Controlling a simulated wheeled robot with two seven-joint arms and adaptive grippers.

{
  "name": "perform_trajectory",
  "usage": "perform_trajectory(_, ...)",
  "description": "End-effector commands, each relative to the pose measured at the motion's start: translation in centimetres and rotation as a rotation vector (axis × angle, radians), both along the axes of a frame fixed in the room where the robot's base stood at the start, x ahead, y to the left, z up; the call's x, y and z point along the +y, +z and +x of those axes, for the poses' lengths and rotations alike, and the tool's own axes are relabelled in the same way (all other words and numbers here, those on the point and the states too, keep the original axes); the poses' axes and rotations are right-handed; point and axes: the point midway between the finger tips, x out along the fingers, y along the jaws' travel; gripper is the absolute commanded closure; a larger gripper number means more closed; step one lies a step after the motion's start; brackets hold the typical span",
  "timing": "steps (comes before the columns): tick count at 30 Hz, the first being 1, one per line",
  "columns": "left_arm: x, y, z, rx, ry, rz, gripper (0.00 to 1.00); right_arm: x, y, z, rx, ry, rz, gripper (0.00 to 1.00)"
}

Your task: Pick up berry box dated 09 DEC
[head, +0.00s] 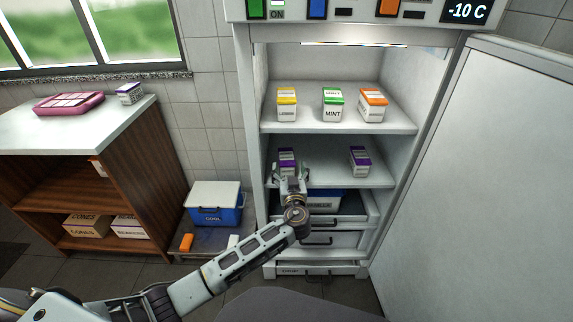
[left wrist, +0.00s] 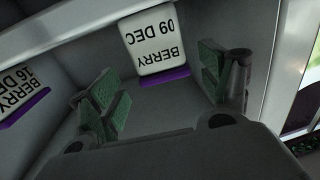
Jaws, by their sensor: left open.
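The berry box dated 09 DEC (left wrist: 155,45) is white with a purple band. It appears upside down in the left wrist view, beyond and between my open left fingers. In the head view the left purple-and-white box (head: 287,158), behind my left gripper (head: 290,175), matches it. My left gripper is open and empty, also seen in the left wrist view (left wrist: 160,85), and its fingers are not closed on the box. A second berry box dated 16 DEC (left wrist: 20,95) stands to one side and is the right box (head: 359,161) on the same shelf.
Lemon (head: 287,108), mint (head: 333,112) and orange-topped (head: 372,107) boxes stand on the upper shelf (head: 340,128). The freezer door (head: 475,180) is open at right. Drawers lie below. A counter (head: 80,125) with a pink tray (head: 69,103) and a cooler (head: 215,203) are at left.

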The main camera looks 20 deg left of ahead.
Motion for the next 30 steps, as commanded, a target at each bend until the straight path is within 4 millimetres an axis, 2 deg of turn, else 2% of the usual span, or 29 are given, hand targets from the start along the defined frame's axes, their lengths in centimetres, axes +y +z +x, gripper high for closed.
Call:
perform_trajectory(8,0.3,0.0,0.6,0.001,0.0,-0.001,0.21,0.1,0.7,0.5,-0.017,0.0,0.004,0.29)
perform_trajectory(19,0.5,0.0,1.0,0.0,0.0,0.0,0.21,0.1,0.5,0.8,-0.019,0.0,0.002,0.29)
perform_trajectory(30,1.9,0.1,3.5,-0.001,0.002,0.002,0.21,0.1,0.7,0.9,-0.024,0.0,0.004,0.29)
